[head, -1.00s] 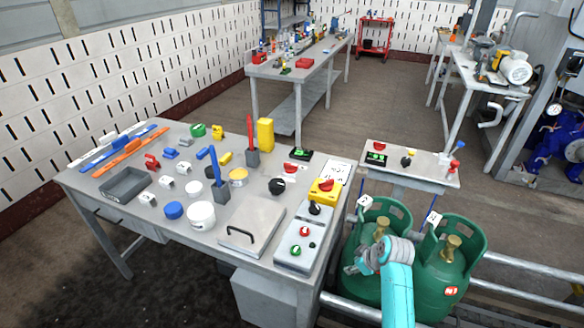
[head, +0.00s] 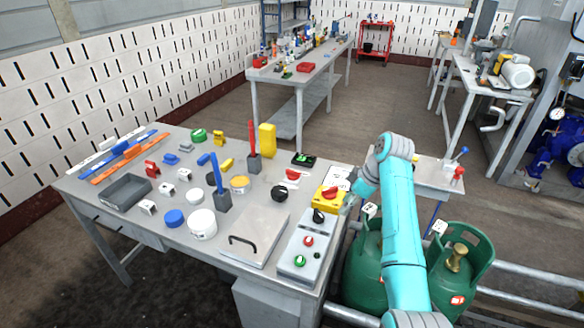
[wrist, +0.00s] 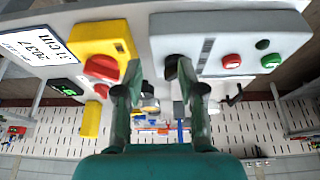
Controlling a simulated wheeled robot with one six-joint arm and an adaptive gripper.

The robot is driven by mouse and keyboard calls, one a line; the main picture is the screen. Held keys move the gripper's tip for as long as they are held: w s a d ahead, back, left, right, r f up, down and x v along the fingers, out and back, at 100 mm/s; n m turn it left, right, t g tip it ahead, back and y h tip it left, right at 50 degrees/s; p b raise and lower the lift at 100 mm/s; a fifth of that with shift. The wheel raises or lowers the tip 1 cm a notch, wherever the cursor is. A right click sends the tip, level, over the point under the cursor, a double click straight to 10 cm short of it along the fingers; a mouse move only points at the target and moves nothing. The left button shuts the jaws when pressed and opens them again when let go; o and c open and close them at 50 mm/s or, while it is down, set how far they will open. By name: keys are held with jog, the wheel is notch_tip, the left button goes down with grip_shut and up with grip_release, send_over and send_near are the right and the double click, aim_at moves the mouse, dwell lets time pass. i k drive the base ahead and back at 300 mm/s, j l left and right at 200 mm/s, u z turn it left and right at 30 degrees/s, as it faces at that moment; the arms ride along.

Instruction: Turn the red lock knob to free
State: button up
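A red knob (head: 330,192) sits on a yellow box (head: 322,205) at the right edge of the near table. In the wrist view the red knob (wrist: 101,68) is left of my gripper, on the yellow box (wrist: 98,38). My gripper (wrist: 157,75) is open, its fingers apart with no object held. Its left finger is close beside the red knob; contact cannot be told. In the head view my arm (head: 398,225) reaches over to the box's right side, where the gripper is small and partly hidden.
A grey control box with a black knob (head: 318,215), a red button (head: 308,241) and a green button (head: 299,261) stands in front of the yellow box. Another red handle (head: 293,174) lies behind. Green gas cylinders (head: 467,258) stand right of the table.

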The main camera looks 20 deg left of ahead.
aim_at(292, 174)
jog(key=i+j, duration=0.65)
jog(key=j, duration=0.3)
